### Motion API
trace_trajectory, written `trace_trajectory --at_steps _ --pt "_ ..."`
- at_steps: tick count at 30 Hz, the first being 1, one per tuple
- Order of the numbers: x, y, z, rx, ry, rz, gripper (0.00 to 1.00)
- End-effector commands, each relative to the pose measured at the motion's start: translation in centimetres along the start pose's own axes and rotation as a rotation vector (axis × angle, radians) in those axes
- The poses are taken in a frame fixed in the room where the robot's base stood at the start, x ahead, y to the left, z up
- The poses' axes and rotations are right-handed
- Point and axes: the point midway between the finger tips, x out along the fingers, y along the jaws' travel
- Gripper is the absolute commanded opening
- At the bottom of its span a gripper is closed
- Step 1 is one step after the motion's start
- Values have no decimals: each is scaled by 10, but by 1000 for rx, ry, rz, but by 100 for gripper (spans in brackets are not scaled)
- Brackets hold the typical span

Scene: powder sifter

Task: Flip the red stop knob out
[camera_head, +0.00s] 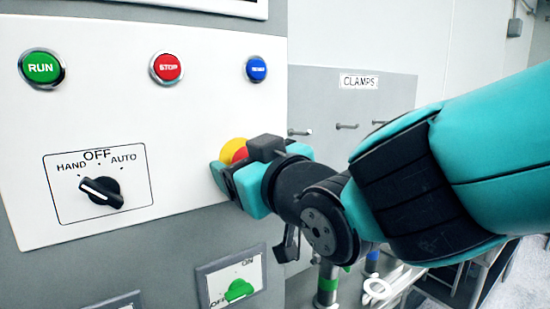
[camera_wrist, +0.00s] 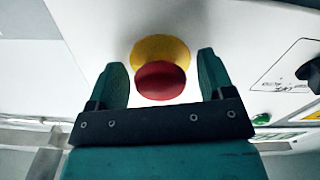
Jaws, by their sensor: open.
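The red stop knob (camera_wrist: 160,82) sits on a yellow base (camera_wrist: 160,50) on the white panel. In the wrist view it lies between the two teal fingers of my gripper (camera_wrist: 160,75), with a gap on each side. My gripper is open and around the knob, not closed on it. In the head view my gripper (camera_head: 226,180) is at the panel, and it hides most of the knob. Only parts of the red knob (camera_head: 240,154) and yellow base (camera_head: 232,147) show above the fingers there.
The panel also bears a green RUN button (camera_head: 41,68), a flat red STOP button (camera_head: 167,67), a blue button (camera_head: 256,69) and a black HAND/OFF/AUTO selector (camera_head: 102,192). A green switch (camera_head: 239,290) is below. CLAMPS hooks (camera_head: 347,126) are on the grey panel at right.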

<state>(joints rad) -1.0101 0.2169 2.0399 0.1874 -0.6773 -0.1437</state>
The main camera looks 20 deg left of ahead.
Motion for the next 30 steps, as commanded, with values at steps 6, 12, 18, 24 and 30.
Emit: trace_trajectory --at_steps 6,12,18,24,30 --pt "0 0 0 0 0 0 38" --pt "-1 0 0 0 0 0 6" --pt "-8 -1 4 1 3 1 6" --pt "-13 0 0 0 1 0 6" --pt "-13 0 0 0 -2 -1 53"
